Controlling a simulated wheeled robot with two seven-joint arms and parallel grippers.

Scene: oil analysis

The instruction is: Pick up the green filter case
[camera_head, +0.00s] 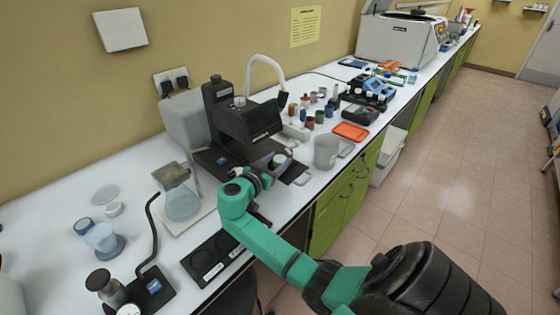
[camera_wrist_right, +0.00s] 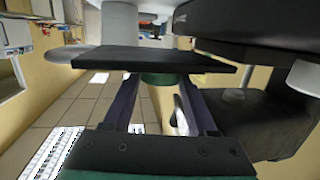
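My right gripper (camera_head: 276,168) is at the front of the black machine (camera_head: 240,125), above its dark base plate. Its two purple-grey fingers stand apart on either side of a small round thing with a pale top (camera_head: 280,159). In the right wrist view, a dark green round thing (camera_wrist_right: 163,79), which looks like the green filter case, shows between the fingertips (camera_wrist_right: 162,84), against a black plate (camera_wrist_right: 150,61). I cannot tell whether the fingers touch it or leave a small gap. My left gripper is not in view.
A grey mug (camera_head: 326,152) and an orange tray (camera_head: 351,131) stand right of the machine. Several small bottles (camera_head: 309,122) are behind them. A glass flask (camera_head: 183,204) and a black labelled plate (camera_head: 216,259) are at left. The counter's front edge runs below my arm.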

